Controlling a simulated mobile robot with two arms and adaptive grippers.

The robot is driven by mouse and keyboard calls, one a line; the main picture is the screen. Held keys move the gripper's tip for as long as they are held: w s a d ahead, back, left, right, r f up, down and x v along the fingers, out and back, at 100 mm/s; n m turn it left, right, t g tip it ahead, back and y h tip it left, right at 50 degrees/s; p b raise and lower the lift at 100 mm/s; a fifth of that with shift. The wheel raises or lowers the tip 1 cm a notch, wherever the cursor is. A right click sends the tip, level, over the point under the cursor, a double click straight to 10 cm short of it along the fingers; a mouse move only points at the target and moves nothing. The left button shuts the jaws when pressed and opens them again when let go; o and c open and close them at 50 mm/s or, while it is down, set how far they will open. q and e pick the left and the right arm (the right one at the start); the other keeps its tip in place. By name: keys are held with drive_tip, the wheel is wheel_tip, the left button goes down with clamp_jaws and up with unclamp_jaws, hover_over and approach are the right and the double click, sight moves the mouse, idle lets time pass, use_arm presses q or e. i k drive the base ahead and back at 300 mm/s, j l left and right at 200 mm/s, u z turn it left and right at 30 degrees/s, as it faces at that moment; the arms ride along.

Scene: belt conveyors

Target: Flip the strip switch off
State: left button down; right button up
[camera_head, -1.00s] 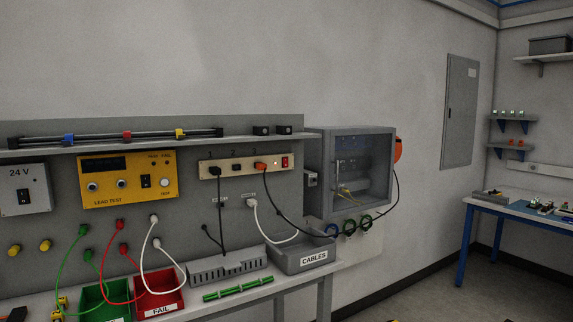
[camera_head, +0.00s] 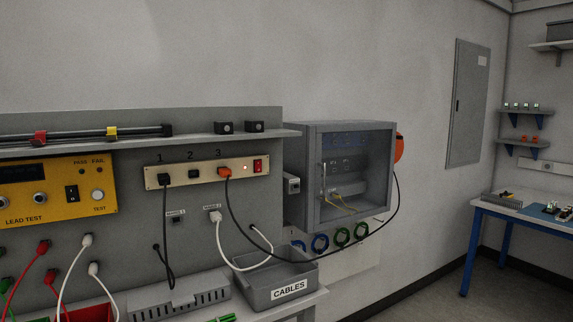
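The beige power strip (camera_head: 207,177) is mounted on the grey back panel, with sockets marked 1, 2 and 3. Its red rocker switch (camera_head: 258,166) sits at the strip's right end, and a small light (camera_head: 245,168) beside it looks lit. A black plug (camera_head: 165,179) is in socket 1 and an orange plug (camera_head: 225,173) with a dark cable is in socket 3. Socket 2 (camera_head: 194,174) shows no cable. Neither of my grippers is in view.
A yellow lead tester (camera_head: 55,205) is left of the strip. A shelf (camera_head: 200,140) runs above it. A grey CABLES bin (camera_head: 270,282) stands below on the bench. A glass-fronted cabinet (camera_head: 345,175) projects at the right. Cables hang in front of the panel below the strip.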

sight(258, 166)
drive_tip(key=i+l, duration=0.2)
drive_tip(key=i, duration=0.2)
drive_tip(key=i+l, duration=0.2)
drive_tip(key=i, duration=0.2)
drive_tip(key=l+z, duration=0.05)
